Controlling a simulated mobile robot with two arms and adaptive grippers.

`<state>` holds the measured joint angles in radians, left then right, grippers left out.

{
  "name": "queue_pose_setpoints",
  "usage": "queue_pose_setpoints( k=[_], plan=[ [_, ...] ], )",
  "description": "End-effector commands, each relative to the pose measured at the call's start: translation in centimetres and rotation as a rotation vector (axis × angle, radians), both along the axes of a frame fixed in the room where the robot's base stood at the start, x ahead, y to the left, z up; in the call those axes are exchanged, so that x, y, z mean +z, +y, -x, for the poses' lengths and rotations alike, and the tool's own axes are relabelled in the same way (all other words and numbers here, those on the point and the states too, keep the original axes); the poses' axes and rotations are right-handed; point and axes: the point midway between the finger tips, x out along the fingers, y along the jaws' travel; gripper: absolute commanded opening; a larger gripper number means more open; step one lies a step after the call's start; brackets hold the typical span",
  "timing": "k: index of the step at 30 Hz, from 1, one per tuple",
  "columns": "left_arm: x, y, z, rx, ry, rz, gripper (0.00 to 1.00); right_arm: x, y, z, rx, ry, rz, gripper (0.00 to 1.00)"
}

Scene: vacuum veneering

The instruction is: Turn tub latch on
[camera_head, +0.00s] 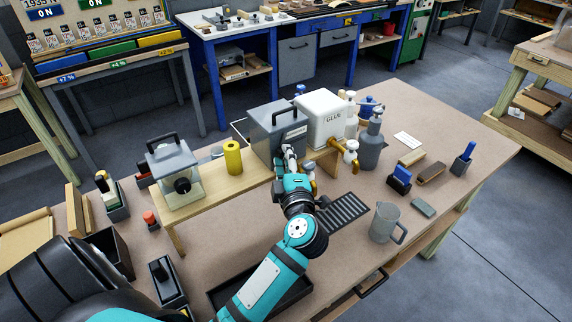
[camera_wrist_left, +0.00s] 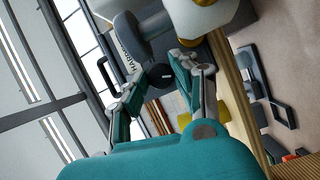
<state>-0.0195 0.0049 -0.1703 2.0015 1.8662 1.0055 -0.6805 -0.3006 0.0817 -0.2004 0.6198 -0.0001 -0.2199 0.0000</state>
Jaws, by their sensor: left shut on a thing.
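The grey hardener tub (camera_head: 277,131) with a black top handle stands on the wooden shelf stand. The start of its label shows in the left wrist view (camera_wrist_left: 122,32). My left gripper (camera_head: 289,158) is at the front of this tub, its arm reaching up from below. In the left wrist view its two fingers (camera_wrist_left: 160,76) are closed in around a small dark round knob (camera_wrist_left: 160,72), which looks like the tub latch. The fingers hide most of it, so I cannot tell which way the latch is turned. My right gripper is not in view.
The white glue tub (camera_head: 322,117) with a tap stands right beside the grey tub. A yellow cylinder (camera_head: 233,157) and a glass-sided box (camera_head: 176,178) stand left on the stand (camera_head: 222,181).

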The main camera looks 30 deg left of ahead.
Motion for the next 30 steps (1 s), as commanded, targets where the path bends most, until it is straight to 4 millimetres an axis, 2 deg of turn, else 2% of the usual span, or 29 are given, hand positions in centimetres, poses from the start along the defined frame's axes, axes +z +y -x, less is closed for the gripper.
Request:
queue_pose_setpoints(
  k=[1,9,29,30],
  plan=[
    [-0.4,0.0,0.0,0.001,-0.029,0.012,0.00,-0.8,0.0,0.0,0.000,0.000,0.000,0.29],
    [-0.3,0.0,0.0,0.002,-0.148,0.062,0.00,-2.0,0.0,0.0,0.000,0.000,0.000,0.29],
    [-0.1,0.0,0.0,0.002,-0.194,0.081,0.00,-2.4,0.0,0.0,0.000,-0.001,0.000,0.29],
    [-0.1,0.0,0.0,0.002,-0.194,0.081,0.33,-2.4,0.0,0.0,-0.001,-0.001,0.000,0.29]
  ],
)
